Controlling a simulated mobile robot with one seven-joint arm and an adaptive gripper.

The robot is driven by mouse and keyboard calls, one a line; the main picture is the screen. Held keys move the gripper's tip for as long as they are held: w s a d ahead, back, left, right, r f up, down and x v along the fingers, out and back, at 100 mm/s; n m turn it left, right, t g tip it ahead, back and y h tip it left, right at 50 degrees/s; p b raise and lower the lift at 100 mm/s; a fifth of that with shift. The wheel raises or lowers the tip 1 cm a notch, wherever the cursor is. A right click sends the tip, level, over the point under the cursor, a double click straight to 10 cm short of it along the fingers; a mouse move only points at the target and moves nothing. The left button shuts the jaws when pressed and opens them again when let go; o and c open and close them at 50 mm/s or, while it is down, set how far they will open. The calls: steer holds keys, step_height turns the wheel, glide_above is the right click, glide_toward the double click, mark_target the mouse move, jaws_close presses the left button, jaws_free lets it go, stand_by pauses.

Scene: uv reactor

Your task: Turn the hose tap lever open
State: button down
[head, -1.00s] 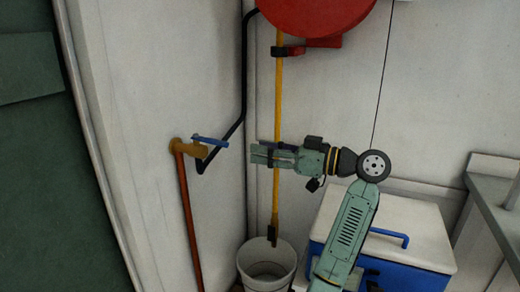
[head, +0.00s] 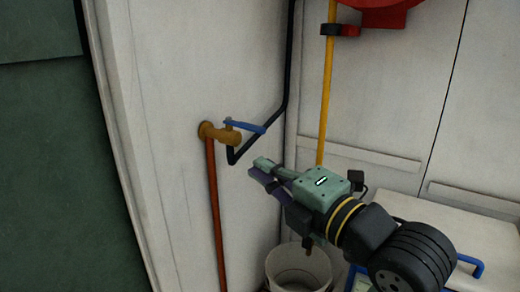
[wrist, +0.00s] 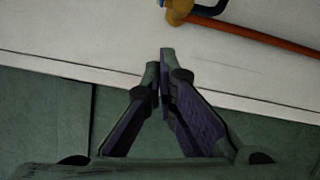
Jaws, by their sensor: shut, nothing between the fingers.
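The brass hose tap (head: 222,135) sticks out from the white wall at the left of the head view. Its blue lever (head: 245,127) points right, along the line of the tap body. A red-brown pipe (head: 215,205) runs down from the tap. My gripper (head: 257,168) is shut and empty, to the right of and below the lever, apart from it. In the wrist view my gripper's fingertips (wrist: 160,58) meet.
A black hose (head: 287,70) runs down near the wall corner to the tap. A yellow pole (head: 327,95) stands behind my gripper. A white bucket (head: 298,262) is below it. A cooler with a white lid (head: 450,232) stands at the right, partly behind my arm.

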mark_target(245, 126)
steer(key=w+a+r+p, duration=0.1)
steer(key=w+a+p, duration=0.2)
steer(key=w, duration=0.7)
steer(key=shift+w+r+p, duration=0.15)
steer(key=shift+w+p, duration=0.2)
steer(key=shift+p, duration=0.3)
steer(key=shift+d, duration=0.1)
